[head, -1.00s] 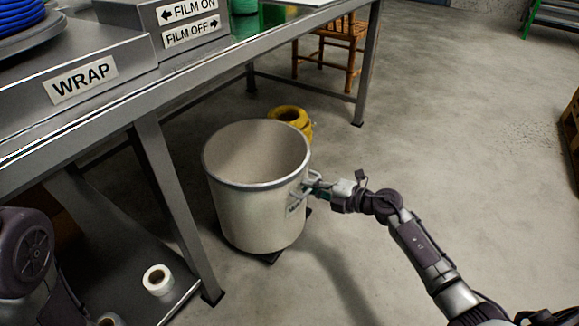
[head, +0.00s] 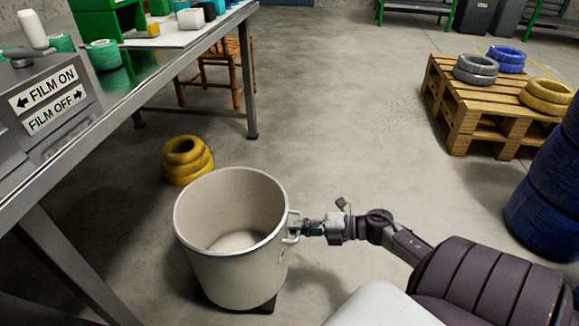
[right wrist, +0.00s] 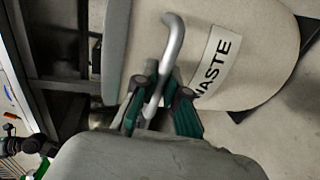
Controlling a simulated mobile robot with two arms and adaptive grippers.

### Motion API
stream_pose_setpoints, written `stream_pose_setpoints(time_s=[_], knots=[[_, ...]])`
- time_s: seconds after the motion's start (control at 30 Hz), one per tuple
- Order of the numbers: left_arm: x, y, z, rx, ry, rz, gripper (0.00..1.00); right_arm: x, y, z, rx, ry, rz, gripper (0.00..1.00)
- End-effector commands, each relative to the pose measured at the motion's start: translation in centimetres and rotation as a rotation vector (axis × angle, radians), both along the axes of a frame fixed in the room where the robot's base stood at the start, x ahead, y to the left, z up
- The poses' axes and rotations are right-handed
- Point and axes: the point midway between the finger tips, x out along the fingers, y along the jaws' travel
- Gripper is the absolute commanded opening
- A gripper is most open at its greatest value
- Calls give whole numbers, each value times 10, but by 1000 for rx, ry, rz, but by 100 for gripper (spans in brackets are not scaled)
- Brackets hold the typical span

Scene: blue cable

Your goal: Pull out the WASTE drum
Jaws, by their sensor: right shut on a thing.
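The WASTE drum (head: 236,275) is a large cream, open-topped drum on a dark base, standing upright on the floor in the head view. Its inside looks empty. My right gripper (head: 303,228) is at the drum's right side, shut on its metal side handle (head: 291,236). In the right wrist view the green fingers of my right gripper (right wrist: 160,108) close around the bent grey handle (right wrist: 172,48). The WASTE label (right wrist: 213,62) shows on the drum wall beside it. My left gripper is not in view.
The steel workbench (head: 130,92) runs along the left, its leg close to the drum. Yellow coils (head: 187,160) lie on the floor behind the drum. A pallet (head: 465,115) with coils and a blue stack (head: 545,185) stand at right. The floor between is clear.

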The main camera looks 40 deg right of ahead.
Motion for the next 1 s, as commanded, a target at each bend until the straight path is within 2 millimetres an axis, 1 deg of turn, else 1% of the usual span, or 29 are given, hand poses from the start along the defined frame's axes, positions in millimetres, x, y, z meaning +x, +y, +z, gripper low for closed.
stream_pose_setpoints(time_s=[0.3,0.33,0.47,0.8,0.93,1.0], knots=[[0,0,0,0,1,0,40,0,-1,1,-2,-1,-2,0],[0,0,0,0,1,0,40,0,-1,1,-2,-1,-2,16],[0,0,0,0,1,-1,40,0,-1,0,-1,-1,-2,37],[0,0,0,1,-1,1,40,-2,-2,0,-1,1,-1,37],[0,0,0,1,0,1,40,-13,-11,3,-1,3,-2,37],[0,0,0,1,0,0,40,-23,-18,5,-2,4,-1,37]])
